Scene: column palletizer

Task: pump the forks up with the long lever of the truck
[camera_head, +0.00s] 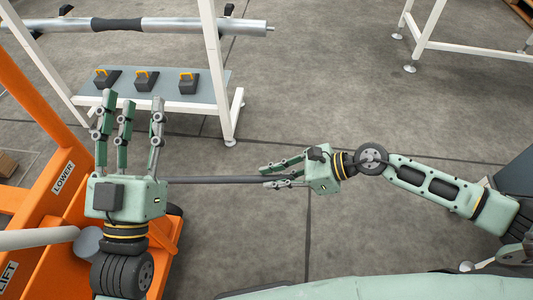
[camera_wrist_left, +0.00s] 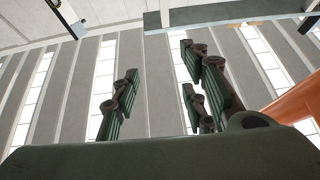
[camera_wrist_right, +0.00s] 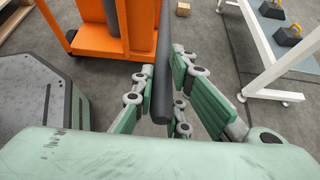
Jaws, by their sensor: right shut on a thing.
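The orange truck (camera_head: 40,130) stands at the left of the head view, with labels reading LOWER and LIFT. Its long dark lever (camera_head: 225,180) runs level to the right from behind my left gripper. My right gripper (camera_head: 275,176) is shut on the lever near its free end. In the right wrist view the lever (camera_wrist_right: 163,75) passes between the fingers, with the orange truck (camera_wrist_right: 115,30) beyond. My left gripper (camera_head: 128,105) has its fingers spread, open and empty, in front of the truck. In the left wrist view its fingers (camera_wrist_left: 160,90) point up with nothing between them. The forks cannot be made out.
A white-legged rack (camera_head: 212,70) at the back carries a metal roller (camera_head: 180,25) and a grey shelf (camera_head: 215,85) with several black blocks with orange handles (camera_head: 146,80). Another white frame (camera_head: 460,40) stands at the back right. The floor (camera_head: 330,100) between them is clear.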

